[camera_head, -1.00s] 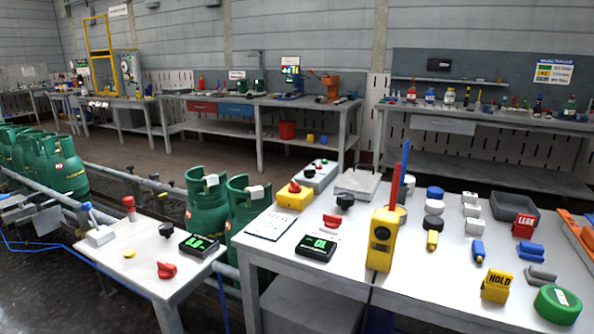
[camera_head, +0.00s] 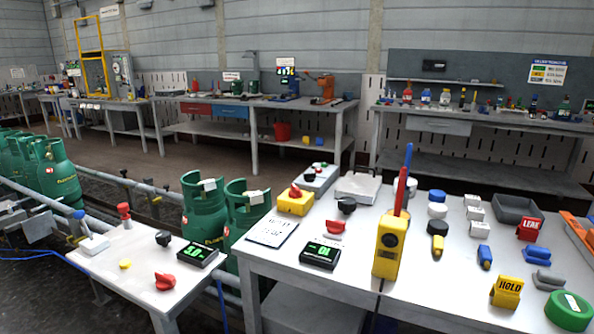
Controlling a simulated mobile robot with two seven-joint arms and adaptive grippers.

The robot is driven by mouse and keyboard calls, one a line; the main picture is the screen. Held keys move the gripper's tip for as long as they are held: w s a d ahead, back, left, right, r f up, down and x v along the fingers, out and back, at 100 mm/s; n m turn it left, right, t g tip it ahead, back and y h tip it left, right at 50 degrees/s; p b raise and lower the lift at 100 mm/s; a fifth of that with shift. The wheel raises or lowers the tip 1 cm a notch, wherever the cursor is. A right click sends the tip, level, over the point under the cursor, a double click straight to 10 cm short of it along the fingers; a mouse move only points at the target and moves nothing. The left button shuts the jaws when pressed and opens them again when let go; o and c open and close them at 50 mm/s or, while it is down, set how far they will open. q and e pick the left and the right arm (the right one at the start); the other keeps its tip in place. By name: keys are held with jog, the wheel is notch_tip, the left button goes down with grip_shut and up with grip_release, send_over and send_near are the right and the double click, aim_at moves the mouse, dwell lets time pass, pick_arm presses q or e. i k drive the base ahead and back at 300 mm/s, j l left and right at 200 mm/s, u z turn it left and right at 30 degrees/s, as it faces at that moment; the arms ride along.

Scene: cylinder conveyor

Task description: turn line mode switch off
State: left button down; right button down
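I see no label marking the line mode switch, so I cannot tell which control it is. The small left table holds a red rotary knob (camera_head: 165,281), a black knob (camera_head: 163,238), a red-topped post (camera_head: 124,212), a blue-tipped lever (camera_head: 88,231) and a yellow button (camera_head: 125,264). The right table holds another red rotary knob (camera_head: 334,227), a black knob (camera_head: 346,205) and a yellow box with a red knob (camera_head: 296,201). Neither of my grippers is in view.
Green gas cylinders (camera_head: 57,173) stand on the conveyor at left, with two more (camera_head: 204,207) behind the tables. The left table (camera_head: 143,296) and right table (camera_head: 420,306) are separated by a narrow gap. A yellow handheld device (camera_head: 389,250) stands upright near the right table's front.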

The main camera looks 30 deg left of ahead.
aim_at(310, 177)
jog(key=i+j+z, duration=0.25)
jog(key=j, duration=0.9)
jog(key=k+j+z, duration=0.1)
jog(key=j+z, duration=0.2)
jog(key=j, duration=0.8)
jog(key=k+j+z, duration=0.1)
jog(key=j+z, duration=0.15)
jog(key=j, duration=0.9)
